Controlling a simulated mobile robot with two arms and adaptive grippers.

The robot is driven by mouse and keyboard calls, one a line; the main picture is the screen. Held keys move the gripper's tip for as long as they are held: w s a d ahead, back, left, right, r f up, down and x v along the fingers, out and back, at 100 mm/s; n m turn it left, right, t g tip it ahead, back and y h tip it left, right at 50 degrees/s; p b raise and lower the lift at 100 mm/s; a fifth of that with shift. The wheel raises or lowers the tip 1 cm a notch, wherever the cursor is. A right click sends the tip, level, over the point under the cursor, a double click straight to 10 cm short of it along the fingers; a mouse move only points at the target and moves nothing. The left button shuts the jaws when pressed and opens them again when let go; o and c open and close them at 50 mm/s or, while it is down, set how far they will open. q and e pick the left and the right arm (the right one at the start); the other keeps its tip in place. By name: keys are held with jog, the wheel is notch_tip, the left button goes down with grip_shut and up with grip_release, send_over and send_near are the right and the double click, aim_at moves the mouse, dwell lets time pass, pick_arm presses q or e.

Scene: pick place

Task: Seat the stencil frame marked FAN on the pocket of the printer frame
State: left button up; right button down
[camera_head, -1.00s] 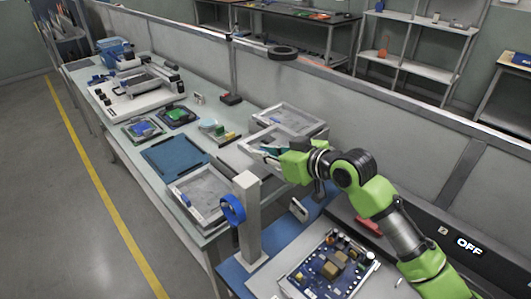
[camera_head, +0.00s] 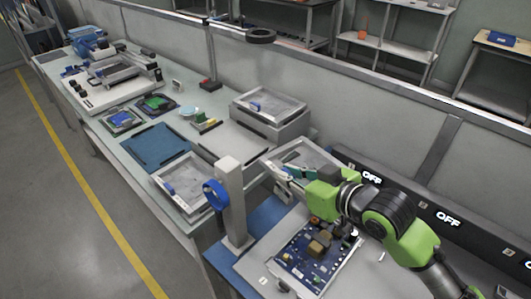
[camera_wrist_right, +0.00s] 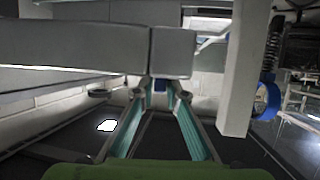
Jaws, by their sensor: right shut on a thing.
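My right gripper (camera_head: 278,170) is shut on a stencil frame (camera_head: 318,156), a light rectangular frame with a grey mesh. It is held in the air between the stack of frames and the circuit board. In the right wrist view the two fingers (camera_wrist_right: 160,92) reach forward, with dark mesh below them. The FAN marking cannot be read. The printer frame (camera_head: 122,78) seems to be part of the white printer (camera_head: 88,97) at the far left of the bench; its pocket is too small to make out. My left gripper is not in view.
Another stencil frame (camera_head: 192,205) lies at the bench's front edge, and one (camera_head: 268,101) tops a grey stack. A circuit board (camera_head: 312,255) lies nearby.

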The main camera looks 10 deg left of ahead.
jog(key=s+d+f+m+t+h, duration=0.1)
jog(key=s+d+f+m+h, duration=0.1)
jog(key=s+d, duration=0.5)
jog(key=s+d+f+m+t+h, duration=0.1)
jog(key=s+d+f, duration=0.3)
jog(key=d, duration=1.1)
jog(key=shift+s+d+m+t+h, duration=0.4)
jog(key=shift+s+m+h, duration=0.15)
jog(key=shift+s, duration=1.3)
